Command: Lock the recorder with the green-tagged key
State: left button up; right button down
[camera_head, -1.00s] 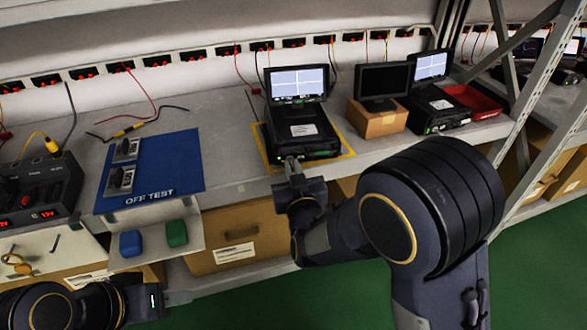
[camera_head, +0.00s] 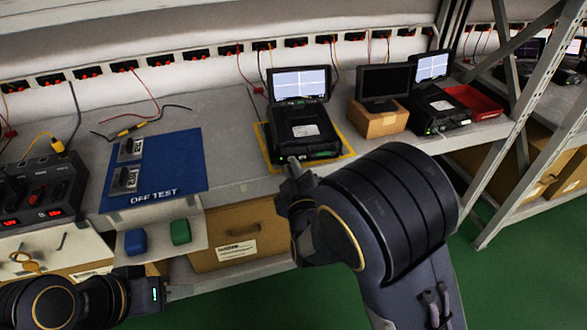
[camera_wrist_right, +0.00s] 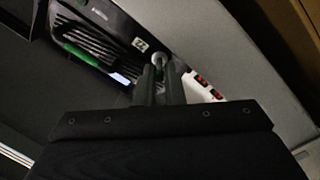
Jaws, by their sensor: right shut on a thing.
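The recorder (camera_head: 306,148) is a black box with its lit screen (camera_head: 300,83) raised, on a yellow-marked patch of the bench. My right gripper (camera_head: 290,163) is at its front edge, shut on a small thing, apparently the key. In the right wrist view, the fingertips (camera_wrist_right: 160,72) meet at a small round metal piece (camera_wrist_right: 158,57) by the recorder's front face (camera_wrist_right: 95,42). The key and its tag are mostly hidden, so I cannot tell the tag's colour or how deep the key sits. My left gripper (camera_head: 180,292) is low at the left, away from the recorder; its fingers are unclear.
A blue block (camera_head: 134,242) and a green block (camera_head: 180,232) sit on a low ledge. A blue "OFF TEST" mat (camera_head: 180,165) holds two small devices. A cardboard box with a dark monitor (camera_head: 384,82), a second recorder (camera_head: 437,108) and a red tray (camera_head: 474,101) stand to the right.

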jog(key=shift+f, duration=0.1)
dwell(0.4)
jog(key=c, duration=1.9)
grip_release()
jog(key=s+d+p, duration=0.1)
jog(key=s, duration=0.6)
jog(key=shift+s+d, duration=0.2)
jog(key=shift+s, duration=0.15)
